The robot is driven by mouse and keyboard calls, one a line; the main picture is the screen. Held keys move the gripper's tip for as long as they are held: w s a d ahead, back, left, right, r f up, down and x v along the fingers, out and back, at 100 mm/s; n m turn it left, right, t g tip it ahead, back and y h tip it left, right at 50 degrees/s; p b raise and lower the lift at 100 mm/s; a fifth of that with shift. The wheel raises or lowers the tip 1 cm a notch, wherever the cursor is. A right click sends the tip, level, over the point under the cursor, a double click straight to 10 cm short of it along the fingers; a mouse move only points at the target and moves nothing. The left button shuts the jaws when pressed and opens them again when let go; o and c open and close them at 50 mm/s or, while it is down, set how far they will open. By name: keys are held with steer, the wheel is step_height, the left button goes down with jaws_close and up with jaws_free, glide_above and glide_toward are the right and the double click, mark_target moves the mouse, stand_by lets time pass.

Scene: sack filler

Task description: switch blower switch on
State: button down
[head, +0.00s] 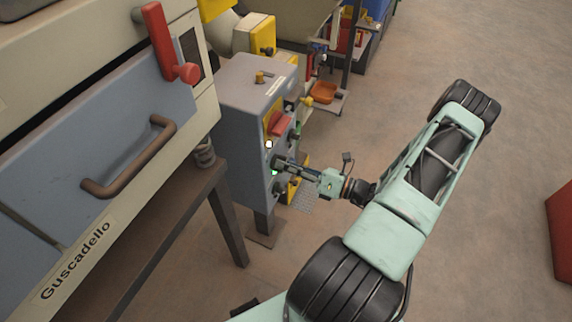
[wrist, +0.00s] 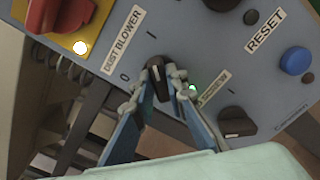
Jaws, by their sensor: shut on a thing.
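The blower switch (wrist: 157,78) is a black rotary knob beside the "DUST BLOWER" label (wrist: 123,40) on the grey panel in the wrist view. A "0" mark lies to its left and an "I" mark by its top end. The knob's top end points up in the picture, near the "I"; its exact setting is hard to tell. My gripper (wrist: 156,88) is shut on this knob, one blue-and-grey finger on each side. In the head view, my gripper (head: 284,164) reaches the front of the grey control box (head: 243,110); the fingers cover the knob there.
A second black knob (wrist: 238,122), a blue reset button (wrist: 295,60), a lit green lamp (wrist: 193,88) and a red switch on a yellow plate (wrist: 65,15) are close by. The machine with the red lever (head: 158,40) stands left.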

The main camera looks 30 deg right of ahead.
steer(key=c, duration=1.9)
jaws_free()
steer(key=shift+c, duration=0.2)
steer(key=v, duration=1.2)
